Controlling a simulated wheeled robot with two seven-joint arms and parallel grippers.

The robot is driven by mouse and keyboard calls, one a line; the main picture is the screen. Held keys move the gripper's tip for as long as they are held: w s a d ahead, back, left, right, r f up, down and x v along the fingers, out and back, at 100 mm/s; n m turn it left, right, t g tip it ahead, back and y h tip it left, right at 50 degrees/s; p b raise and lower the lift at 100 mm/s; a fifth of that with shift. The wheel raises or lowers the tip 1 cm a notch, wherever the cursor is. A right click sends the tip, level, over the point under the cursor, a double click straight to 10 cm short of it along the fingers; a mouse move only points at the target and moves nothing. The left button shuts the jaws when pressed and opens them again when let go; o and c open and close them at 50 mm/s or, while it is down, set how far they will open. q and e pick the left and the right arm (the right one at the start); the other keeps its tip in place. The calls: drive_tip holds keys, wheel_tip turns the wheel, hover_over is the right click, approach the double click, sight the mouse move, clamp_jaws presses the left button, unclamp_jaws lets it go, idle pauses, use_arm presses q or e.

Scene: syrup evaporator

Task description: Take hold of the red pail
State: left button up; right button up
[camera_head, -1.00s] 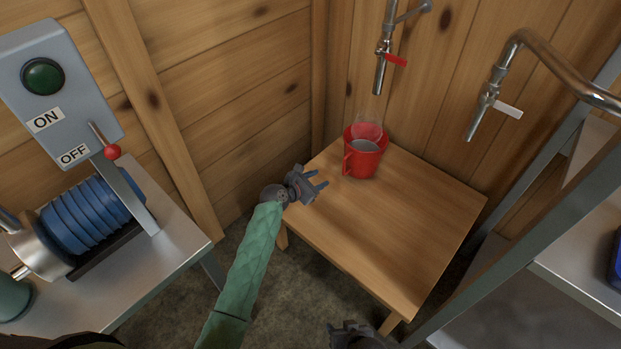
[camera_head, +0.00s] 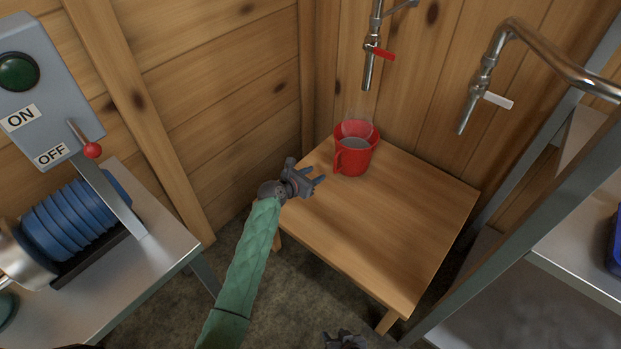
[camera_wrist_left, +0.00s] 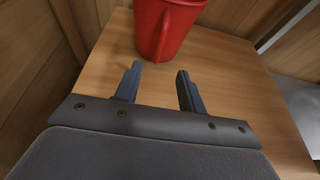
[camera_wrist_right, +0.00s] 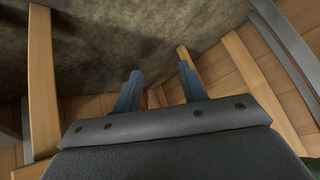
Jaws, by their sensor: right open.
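The red pail (camera_head: 356,154) stands upright on a small wooden table near the wall corner, with grey contents and faint steam above it. Its handle faces my left gripper. In the left wrist view the pail (camera_wrist_left: 166,26) shows at the top, just beyond the fingertips. My left gripper (camera_head: 318,174) is open and empty, a short way left of the pail and apart from it. My right gripper (camera_head: 346,340) is low at the bottom edge of the head view. In the right wrist view its jaws (camera_wrist_right: 160,80) are open and empty, with floor and wood beyond.
The wooden table (camera_head: 400,220) is otherwise bare. A tap with a red lever (camera_head: 370,60) hangs above the pail, and a tap with a white lever (camera_head: 478,95) is to the right. A metal shelf frame (camera_head: 520,220) stands right; a bench with a switch box (camera_head: 40,90) stands left.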

use_arm(q)
drive_tip(key=shift+b+x, duration=2.7)
drive_tip(key=shift+x, duration=3.85)
clamp_jaws()
